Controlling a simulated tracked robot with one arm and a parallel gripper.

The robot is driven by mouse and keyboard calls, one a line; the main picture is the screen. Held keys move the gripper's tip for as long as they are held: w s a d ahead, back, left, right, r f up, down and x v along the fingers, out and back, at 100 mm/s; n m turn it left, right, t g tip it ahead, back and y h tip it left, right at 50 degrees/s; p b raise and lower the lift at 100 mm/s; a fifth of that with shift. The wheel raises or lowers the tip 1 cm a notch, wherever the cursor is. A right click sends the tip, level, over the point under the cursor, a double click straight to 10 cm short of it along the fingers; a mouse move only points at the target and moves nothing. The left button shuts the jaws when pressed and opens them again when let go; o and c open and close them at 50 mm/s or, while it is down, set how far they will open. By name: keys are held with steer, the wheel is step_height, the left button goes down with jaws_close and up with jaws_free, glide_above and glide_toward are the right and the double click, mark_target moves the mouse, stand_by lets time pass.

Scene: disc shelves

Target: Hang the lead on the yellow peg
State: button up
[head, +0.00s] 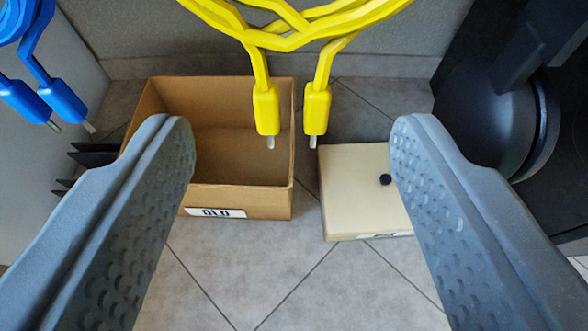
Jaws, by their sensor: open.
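A yellow lead (290,42) hangs in loops at the top of the view, with its two yellow plugs (266,110) pointing down. A blue lead (35,55) hangs at the upper left, its plugs also pointing down. My gripper (290,128) is open, with one grey dimpled finger on each side of the view. The yellow plugs appear between the fingers, touching neither. How far off they are in depth I cannot tell. No yellow peg shows; what holds up either lead is outside the frame.
An open cardboard box (240,205) with a partly hidden label stands on the tiled floor. Right of it is a flat beige box (355,195) with a small black round piece on top. A dark rounded object (490,115) stands at the right. Bare floor shows in front.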

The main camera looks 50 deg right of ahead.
steer(key=p+v, duration=0.2)
steer(key=v, duration=1)
steer(key=shift+s+a+r+p, duration=0.2)
steer(key=shift+s+a+p, duration=0.05)
steer(key=shift+p, duration=0.05)
